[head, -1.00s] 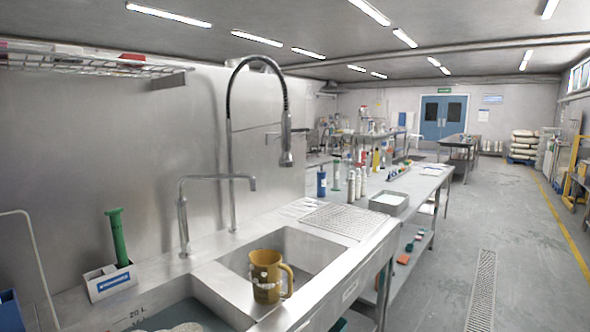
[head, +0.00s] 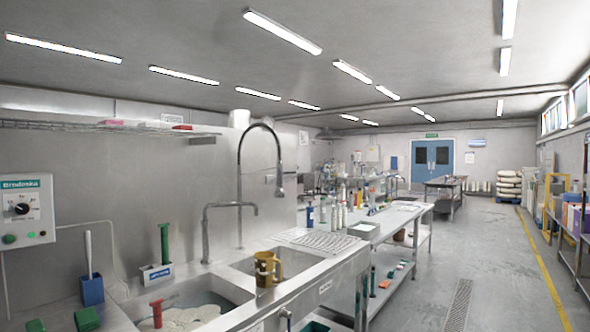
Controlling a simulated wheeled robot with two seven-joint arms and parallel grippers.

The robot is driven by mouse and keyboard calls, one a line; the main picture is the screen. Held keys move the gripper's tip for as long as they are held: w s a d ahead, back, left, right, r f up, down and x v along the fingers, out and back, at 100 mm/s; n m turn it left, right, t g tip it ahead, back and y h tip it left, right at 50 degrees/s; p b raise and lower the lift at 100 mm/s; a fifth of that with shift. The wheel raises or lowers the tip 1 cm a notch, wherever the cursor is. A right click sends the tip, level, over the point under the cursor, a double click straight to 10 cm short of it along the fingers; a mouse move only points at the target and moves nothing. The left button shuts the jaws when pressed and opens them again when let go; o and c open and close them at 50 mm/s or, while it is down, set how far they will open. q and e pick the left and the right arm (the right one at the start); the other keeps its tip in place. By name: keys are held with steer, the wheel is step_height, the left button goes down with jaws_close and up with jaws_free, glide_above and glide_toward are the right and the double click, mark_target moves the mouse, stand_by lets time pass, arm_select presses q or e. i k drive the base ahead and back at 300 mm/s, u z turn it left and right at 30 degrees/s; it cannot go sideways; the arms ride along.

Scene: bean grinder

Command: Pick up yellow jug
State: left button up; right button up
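The yellow jug (head: 266,269) is a brownish-yellow mug-like vessel with a handle on its right side. It stands upright at the right-hand sink basin (head: 297,262), in the lower middle of the head view. Neither of my grippers shows in this view.
A tall tap (head: 240,185) and a lower tap (head: 206,228) rise behind the basins. The left basin (head: 180,300) holds water and a red-handled tool (head: 157,312). A steel bench (head: 400,215) with bottles extends beyond. The floor (head: 500,270) at right is clear.

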mark_target(264, 261)
steer(key=z, duration=0.65)
steer(key=i, duration=1)
steer(key=z, duration=0.8)
steer(key=i, duration=1.25)
steer(key=u, duration=0.5)
steer(key=i, duration=0.75)
steer(key=u, duration=1.35)
steer(key=i, duration=0.65)
steer(key=u, duration=0.55)
steer(key=k, duration=0.5)
steer(key=z, duration=2.5)
steer(key=k, duration=1.05)
steer(key=z, duration=0.05)
